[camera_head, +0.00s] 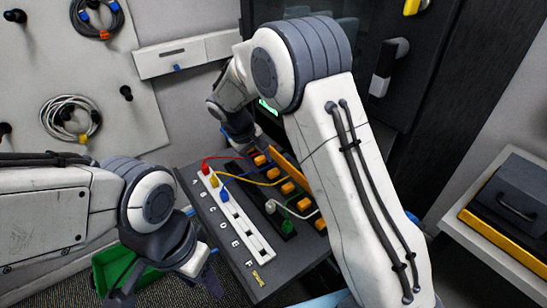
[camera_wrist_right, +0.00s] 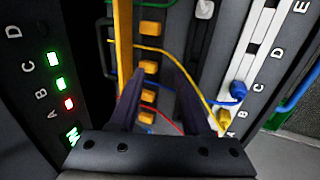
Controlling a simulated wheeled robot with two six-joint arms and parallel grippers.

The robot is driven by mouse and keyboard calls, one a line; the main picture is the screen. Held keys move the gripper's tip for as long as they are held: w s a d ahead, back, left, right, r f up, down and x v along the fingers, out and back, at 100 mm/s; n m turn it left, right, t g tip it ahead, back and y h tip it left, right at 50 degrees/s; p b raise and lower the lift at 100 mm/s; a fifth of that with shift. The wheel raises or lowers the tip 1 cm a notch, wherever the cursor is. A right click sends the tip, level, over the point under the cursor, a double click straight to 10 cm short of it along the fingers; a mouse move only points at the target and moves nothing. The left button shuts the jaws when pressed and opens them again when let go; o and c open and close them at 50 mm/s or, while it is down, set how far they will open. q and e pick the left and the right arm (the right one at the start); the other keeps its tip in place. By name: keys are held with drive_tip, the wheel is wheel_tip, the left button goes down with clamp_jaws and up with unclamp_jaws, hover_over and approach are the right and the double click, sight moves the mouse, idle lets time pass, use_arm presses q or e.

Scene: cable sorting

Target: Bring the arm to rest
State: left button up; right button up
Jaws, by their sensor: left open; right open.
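My right gripper (camera_head: 247,143) is at the far end of the dark patch board (camera_head: 240,272), partly hidden behind my right arm. In the right wrist view its two fingers (camera_wrist_right: 162,85) are apart, with cables and orange blocks seen beyond and between them. My left gripper (camera_head: 168,290) is open at the board's near left side, above a green bin. A red plug (camera_head: 205,168), a yellow plug (camera_head: 213,182) and a blue plug (camera_head: 224,195) sit along the lettered white strip (camera_head: 245,232). The blue plug (camera_wrist_right: 238,91) and yellow plug (camera_wrist_right: 225,120) also show in the wrist view.
A green bin (camera_head: 112,268) stands below at left. Coiled cables (camera_head: 68,120) hang on the pegboard (camera_head: 130,75). Orange blocks (camera_head: 288,188) line the board's right side. A dark unit with status lights (camera_wrist_right: 58,85) stands beside my right gripper. A toolbox (camera_head: 505,195) sits at right.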

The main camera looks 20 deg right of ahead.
drive_tip(key=shift+s+a, duration=0.15)
drive_tip(key=shift+a, duration=0.25)
